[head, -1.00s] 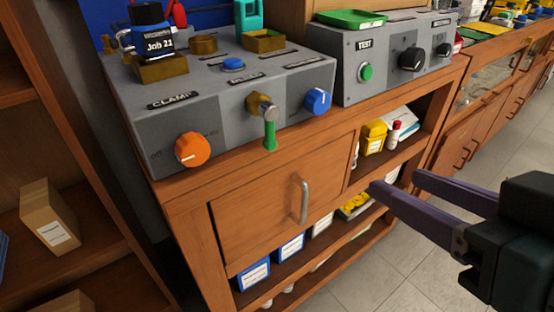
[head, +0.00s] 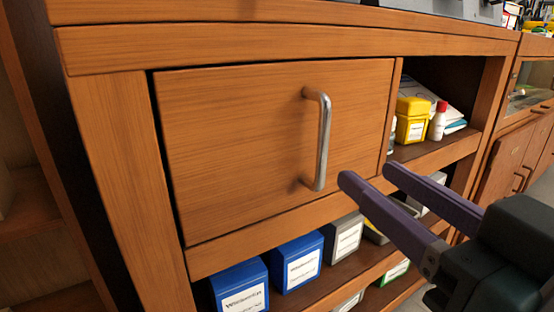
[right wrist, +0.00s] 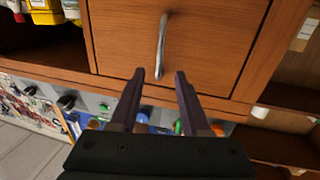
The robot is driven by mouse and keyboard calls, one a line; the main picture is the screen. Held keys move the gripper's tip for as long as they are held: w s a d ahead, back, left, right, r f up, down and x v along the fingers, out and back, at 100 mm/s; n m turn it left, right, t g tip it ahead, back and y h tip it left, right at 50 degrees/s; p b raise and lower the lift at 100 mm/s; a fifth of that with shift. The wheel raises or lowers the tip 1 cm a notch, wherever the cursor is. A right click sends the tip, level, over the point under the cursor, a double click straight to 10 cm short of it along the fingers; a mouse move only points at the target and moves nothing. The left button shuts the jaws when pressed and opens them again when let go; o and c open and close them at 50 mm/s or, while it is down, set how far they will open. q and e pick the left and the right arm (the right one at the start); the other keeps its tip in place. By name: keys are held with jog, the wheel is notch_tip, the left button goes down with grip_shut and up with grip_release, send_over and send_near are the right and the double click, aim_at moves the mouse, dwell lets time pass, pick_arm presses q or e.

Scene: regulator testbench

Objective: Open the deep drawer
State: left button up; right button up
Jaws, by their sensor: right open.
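The deep drawer (head: 240,150) is a wooden front set in the bench, and it is closed. Its silver bar handle (head: 323,140) stands upright near the right side of the front. My right gripper (head: 366,174) has purple fingers that are apart, with nothing between them. In the head view its fingertips are just right of the handle's lower end. In the right wrist view the handle (right wrist: 161,47) shows beyond the fingertips, roughly between them and nearer the left finger. The drawer front (right wrist: 205,45) fills the upper middle there. My left gripper is not in view.
An open shelf right of the drawer holds a yellow container (head: 411,120) and a white bottle with a red cap (head: 437,121). Below the drawer, a shelf holds blue boxes (head: 298,262) and a grey box (head: 343,238). Another cabinet (head: 515,160) stands at the right.

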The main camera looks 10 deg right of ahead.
aim_at(325, 143)
jog(key=w+b, duration=0.1)
jog(key=w, duration=0.1)
jog(key=w+a+b, duration=0.1)
jog(key=w, duration=0.5)
jog(key=shift+a+b, duration=0.15)
jog(key=shift+b, duration=0.25)
jog(key=shift+w+a, duration=0.1)
jog(key=shift+w, duration=0.45)
jog(key=shift+c, duration=0.3)
grip_shut()
